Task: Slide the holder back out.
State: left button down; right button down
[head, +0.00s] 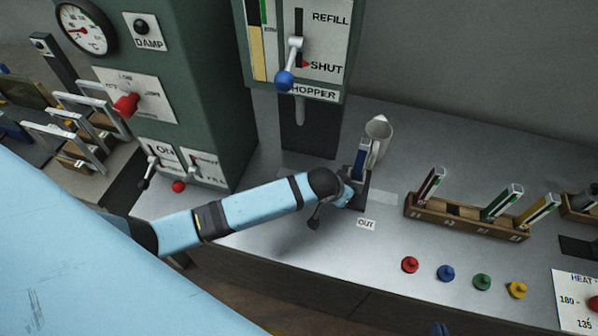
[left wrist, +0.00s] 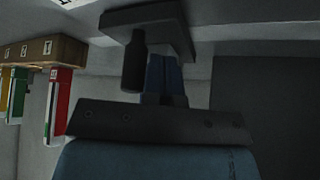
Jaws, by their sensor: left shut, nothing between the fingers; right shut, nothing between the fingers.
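The dark holder (head: 358,197) stands on the grey bench behind the OUT label (head: 366,224), with a blue-sided slide (head: 362,158) upright in it. A dark knob (head: 314,218) shows to its left, below my left wrist. My left arm reaches to the holder's left side and hides part of it. In the left wrist view, the left gripper's fingers (left wrist: 163,80) are shut and empty, close beside a dark upright part (left wrist: 135,65) under a dark block; I cannot tell whether they touch. Only the tip of my right gripper (head: 440,329) shows at the bottom edge, shut.
The hopper panel (head: 321,18), with a blue-knobbed lever near SHUT, hangs behind and left. A wooden rack (head: 465,218) with red, green and yellow slides stands right. Several coloured buttons (head: 446,273) lie in front.

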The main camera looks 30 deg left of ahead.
aim_at(356, 205)
pick_arm(q)
jog(key=shift+w+d, duration=0.2)
jog(key=shift+d, duration=0.6)
jog(key=shift+w+d, duration=0.2)
jog(key=shift+d, duration=0.6)
jog(key=shift+w+d, duration=0.2)
jog(key=shift+d, duration=0.6)
jog(key=shift+s+a+p, duration=0.2)
jog(key=shift+a+p, duration=0.2)
jog(key=shift+a, duration=0.25)
jog(key=shift+s+a+p, duration=0.15)
jog(key=shift+a+p, duration=0.25)
jog(key=shift+a, duration=0.2)
jog(key=d+v, duration=0.1)
jog(key=v, duration=0.7)
jog(key=shift+w+r+p, duration=0.15)
jog(key=shift+r+p, duration=0.25)
jog(key=shift+r, duration=0.3)
pick_arm(e)
jog(key=shift+r, duration=1.25)
pick_arm(q)
jog(key=shift+a, duration=0.15)
